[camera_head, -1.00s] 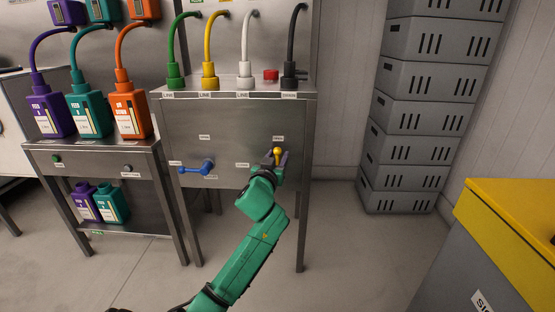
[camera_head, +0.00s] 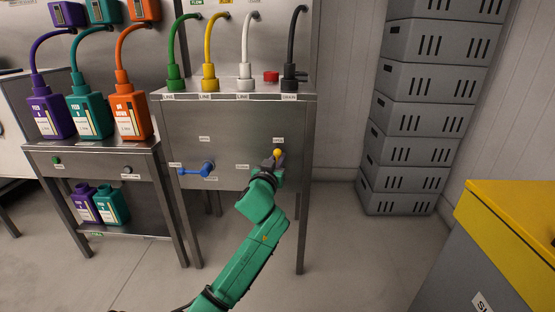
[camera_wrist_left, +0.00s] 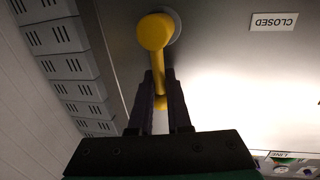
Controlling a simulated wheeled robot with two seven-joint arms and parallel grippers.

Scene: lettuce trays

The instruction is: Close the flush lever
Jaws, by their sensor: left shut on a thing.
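A yellow lever (camera_head: 278,153) sits on the right part of the steel cabinet front, just below a small label. In the left wrist view, the yellow lever (camera_wrist_left: 156,38) has a round hub on the panel, and its arm runs down between my fingers. My left gripper (camera_head: 274,161) is shut on the lever's arm. Its two dark fingers also show in the left wrist view (camera_wrist_left: 160,100), one on each side of the arm. A white CLOSED label (camera_wrist_left: 274,21) is upside down there, right of the hub. My right gripper is out of view.
A blue lever (camera_head: 197,169) is on the same panel to the left. Colored hoses and a red button (camera_head: 271,77) are above on the cabinet (camera_head: 225,120). Grey crates (camera_head: 410,150) are stacked at the right. A yellow-topped grey unit (camera_head: 515,220) stands front right.

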